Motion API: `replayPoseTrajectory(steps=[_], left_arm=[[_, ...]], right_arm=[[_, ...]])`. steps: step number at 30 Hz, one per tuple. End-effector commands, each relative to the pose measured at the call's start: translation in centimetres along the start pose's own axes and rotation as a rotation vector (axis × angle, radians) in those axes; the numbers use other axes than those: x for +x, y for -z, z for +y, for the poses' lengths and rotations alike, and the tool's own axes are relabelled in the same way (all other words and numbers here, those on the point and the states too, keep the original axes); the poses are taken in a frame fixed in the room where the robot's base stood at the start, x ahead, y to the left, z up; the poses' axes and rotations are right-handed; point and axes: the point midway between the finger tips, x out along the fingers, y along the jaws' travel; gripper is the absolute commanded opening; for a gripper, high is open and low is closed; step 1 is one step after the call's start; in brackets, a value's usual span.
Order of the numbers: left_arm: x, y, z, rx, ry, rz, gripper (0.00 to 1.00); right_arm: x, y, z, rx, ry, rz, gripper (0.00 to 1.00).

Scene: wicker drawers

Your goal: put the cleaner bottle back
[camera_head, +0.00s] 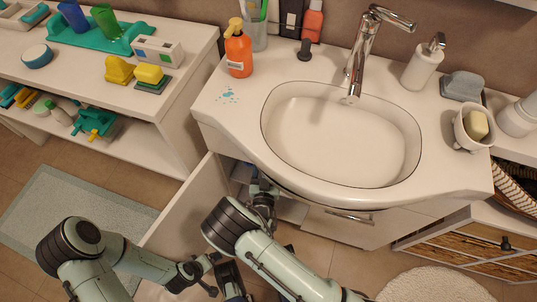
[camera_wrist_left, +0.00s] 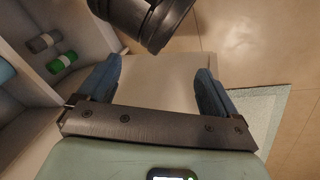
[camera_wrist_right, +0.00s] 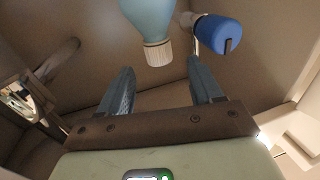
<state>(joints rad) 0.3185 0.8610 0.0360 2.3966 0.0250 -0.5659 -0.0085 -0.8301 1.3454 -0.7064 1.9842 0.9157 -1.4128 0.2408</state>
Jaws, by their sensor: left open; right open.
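My right arm reaches into the open cabinet under the sink in the head view; its gripper is mostly hidden there. In the right wrist view my right gripper (camera_wrist_right: 160,92) is open with nothing between its fingers. Beyond the fingertips is a light blue bottle (camera_wrist_right: 147,18) with a white ribbed cap, possibly the cleaner bottle. A dark blue capped item (camera_wrist_right: 218,35) is beside it. My left gripper (camera_wrist_left: 158,85) is open and empty, in front of a pale panel that looks like the open cabinet door (camera_head: 188,212).
The washbasin (camera_head: 340,135) is above the cabinet. An orange pump bottle (camera_head: 238,55) stands on the counter. Shelves with bottles and toys are at left; a wicker drawer (camera_head: 465,245) is at right. My right arm's dark link is close to my left gripper.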

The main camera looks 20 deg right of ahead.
Motion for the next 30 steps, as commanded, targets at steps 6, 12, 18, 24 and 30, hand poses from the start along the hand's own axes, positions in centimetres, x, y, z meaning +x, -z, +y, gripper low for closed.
replayPoseTrajectory(steps=[6, 12, 18, 24, 30], left_arm=[[-1.0, -1.3, 0.3, 0.003, -0.002, -0.038, 0.92], [-1.3, -1.7, 0.4, 0.004, -0.003, -0.052, 0.92], [-1.3, -1.8, 0.4, 0.004, -0.003, -0.054, 0.92], [-1.3, -1.8, 0.4, 0.004, -0.003, -0.054, 0.92], [-1.3, -1.8, 0.4, 0.004, -0.003, -0.053, 0.92]], right_arm=[[-4.4, 0.1, 0.0, -0.002, 0.002, -0.002, 0.65], [-6.3, 0.0, 0.0, 0.000, 0.000, 0.001, 0.65], [-6.6, 0.0, 0.0, 0.001, 0.000, 0.001, 0.65], [-6.6, 0.0, 0.0, 0.000, 0.000, 0.001, 0.65], [-6.6, 0.0, 0.0, 0.000, 0.000, 0.001, 0.65]])
